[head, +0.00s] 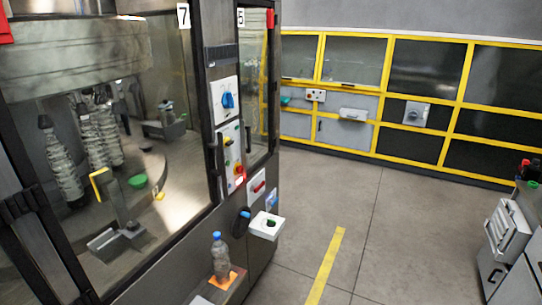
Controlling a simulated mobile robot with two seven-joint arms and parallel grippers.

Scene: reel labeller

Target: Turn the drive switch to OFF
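Several controls sit on the dark column of the machine, and I cannot read which one is the drive switch. A blue rotary knob (228,100) sits on a white plate (218,112) high on the column. Below it is a white button panel (229,165) with small coloured buttons and a lit red one. A red handle (259,187) is on another white plate lower right. A white box (267,226) with a dark and green control juts out below. The settings are too small to read. Neither of my grippers is in view.
A bottle with a blue cap (220,258) stands on an orange mat on a low ledge in front of the column. Glass doors (165,180) are at left. Grey floor (370,230) with a yellow stripe (325,265) is open at right. A grey cabinet (508,235) stands far right.

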